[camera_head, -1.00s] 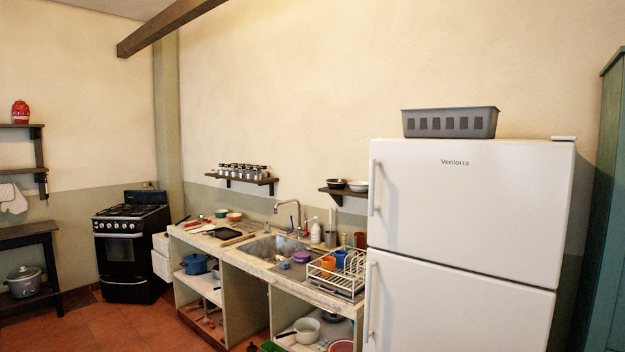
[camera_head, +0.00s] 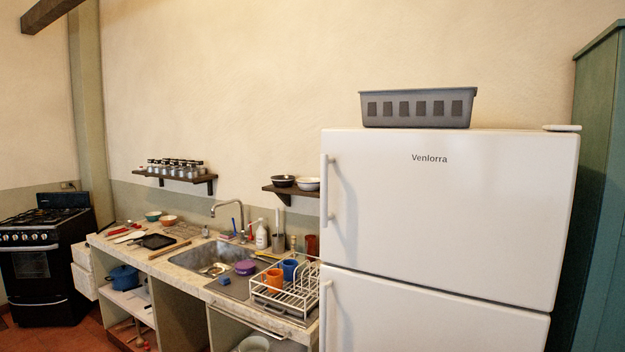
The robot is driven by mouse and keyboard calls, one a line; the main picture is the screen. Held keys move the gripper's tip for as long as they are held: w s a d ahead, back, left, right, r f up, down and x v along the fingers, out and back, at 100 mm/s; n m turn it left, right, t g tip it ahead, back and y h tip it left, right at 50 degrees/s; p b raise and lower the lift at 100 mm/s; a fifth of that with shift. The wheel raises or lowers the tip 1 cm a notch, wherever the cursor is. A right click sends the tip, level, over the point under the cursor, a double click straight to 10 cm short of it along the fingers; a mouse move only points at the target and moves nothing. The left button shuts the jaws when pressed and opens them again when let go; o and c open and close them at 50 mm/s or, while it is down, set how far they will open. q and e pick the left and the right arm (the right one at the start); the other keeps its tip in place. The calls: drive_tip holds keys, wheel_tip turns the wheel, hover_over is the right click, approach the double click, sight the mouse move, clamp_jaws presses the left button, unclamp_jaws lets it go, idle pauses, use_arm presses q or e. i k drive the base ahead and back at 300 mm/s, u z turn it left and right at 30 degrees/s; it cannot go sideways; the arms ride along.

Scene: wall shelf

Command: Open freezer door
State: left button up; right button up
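A white two-door fridge stands at the right of the head view. Its upper freezer door (camera_head: 440,215) is shut and has a white vertical handle (camera_head: 325,191) along its left edge. The lower fridge door (camera_head: 420,318) is also shut, with its own vertical handle (camera_head: 325,316) on the left. Neither of my grippers is in view.
A grey basket (camera_head: 418,107) sits on top of the fridge. A counter with a sink (camera_head: 207,260) and a white dish rack (camera_head: 290,297) adjoins the fridge's left side. A green cabinet (camera_head: 597,200) stands close to its right. A black stove (camera_head: 45,255) is at far left.

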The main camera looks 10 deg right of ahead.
sight(486, 214)
drive_tip(key=z, duration=0.5)
drive_tip(key=i, duration=0.8)
drive_tip(key=z, duration=0.7)
